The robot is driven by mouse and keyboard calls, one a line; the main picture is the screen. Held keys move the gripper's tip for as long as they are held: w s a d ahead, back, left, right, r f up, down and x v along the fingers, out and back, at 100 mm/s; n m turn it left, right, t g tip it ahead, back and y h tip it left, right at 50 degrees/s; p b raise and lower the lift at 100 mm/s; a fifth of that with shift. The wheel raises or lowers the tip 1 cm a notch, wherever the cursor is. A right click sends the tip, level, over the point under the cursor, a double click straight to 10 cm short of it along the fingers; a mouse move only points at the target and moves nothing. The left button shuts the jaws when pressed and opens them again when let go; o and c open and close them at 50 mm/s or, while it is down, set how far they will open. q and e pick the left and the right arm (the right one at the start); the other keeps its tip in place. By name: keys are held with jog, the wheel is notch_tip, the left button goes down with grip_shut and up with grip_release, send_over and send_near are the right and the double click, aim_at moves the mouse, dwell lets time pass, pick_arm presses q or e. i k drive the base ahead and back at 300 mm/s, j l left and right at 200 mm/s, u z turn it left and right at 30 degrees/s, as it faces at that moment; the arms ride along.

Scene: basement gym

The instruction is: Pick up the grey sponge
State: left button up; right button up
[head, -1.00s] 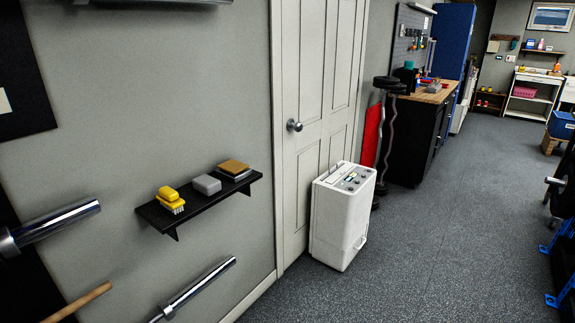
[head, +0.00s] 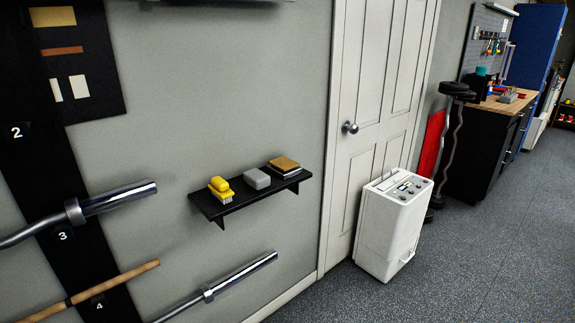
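The grey sponge (head: 257,179) is a small light-grey block on a black wall shelf (head: 236,203) in the head view. It lies between a yellow brush (head: 221,189) on its left and a tan-topped dark stack (head: 284,166) on its right. Small gaps separate it from both. Neither of my grippers shows in the head view.
Metal bars (head: 115,199) and a wooden pole (head: 110,284) on a wall rack jut out left of and below the shelf. A white wheeled unit (head: 393,228) stands by the closed door (head: 372,110). Speckled floor (head: 470,265) is clear at the right.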

aim_at(256, 178)
jog(key=i+l+u, duration=0.1)
jog(key=l, duration=0.25)
jog(key=i+l+u, duration=0.1)
jog(key=i+l, duration=0.2)
jog(key=i+l+u, duration=0.15)
jog(key=l, duration=0.25)
jog(key=i+l+u, duration=0.1)
jog(key=l, duration=0.25)
jog(key=i+l+u, duration=0.1)
jog(key=i+l, duration=0.2)
jog(key=l, duration=0.1)
